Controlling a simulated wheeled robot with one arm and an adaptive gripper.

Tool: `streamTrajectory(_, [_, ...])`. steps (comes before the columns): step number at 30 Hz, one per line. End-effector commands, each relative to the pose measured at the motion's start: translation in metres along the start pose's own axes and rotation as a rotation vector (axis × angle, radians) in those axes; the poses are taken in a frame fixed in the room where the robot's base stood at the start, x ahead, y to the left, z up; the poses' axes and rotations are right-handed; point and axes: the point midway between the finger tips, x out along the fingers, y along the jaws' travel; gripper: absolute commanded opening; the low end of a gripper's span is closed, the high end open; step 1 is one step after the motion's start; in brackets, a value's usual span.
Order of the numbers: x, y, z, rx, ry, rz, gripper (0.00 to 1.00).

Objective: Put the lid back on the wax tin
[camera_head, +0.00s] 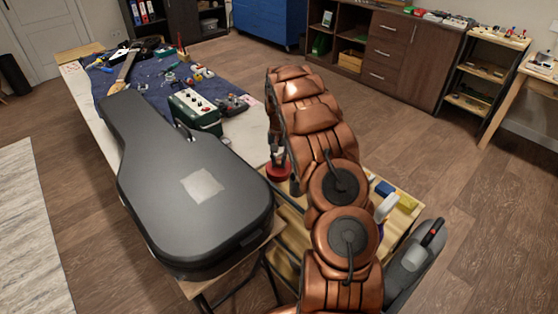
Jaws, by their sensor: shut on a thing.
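My gripper (278,158) points down at the right edge of the workbench, partly covered by my copper-coloured arm. It is shut on a red round thing (278,173) that looks like the lid. This red disc is at the fingertips, near the corner where the bench meets a lower wooden tray. I cannot tell whether it touches anything below. I cannot make out the wax tin; it may be hidden behind my arm or under the disc.
A large black guitar case (150,185) fills the near left of the bench. A green amplifier box (195,112) stands behind it, with small tools on a blue cloth (150,75). A wooden tray (405,228) with small items lies right of my arm.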

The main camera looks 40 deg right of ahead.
Motion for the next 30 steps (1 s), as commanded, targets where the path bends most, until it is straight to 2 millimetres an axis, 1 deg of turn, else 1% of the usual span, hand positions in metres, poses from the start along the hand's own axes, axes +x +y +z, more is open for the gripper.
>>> streamTrajectory(29, [0.0004,-0.0001,-0.0001,0.0,0.0,-0.001,0.0])
streamTrajectory(30, [0.0004,-0.0001,-0.0001,0.0,0.0,-0.001,0.23])
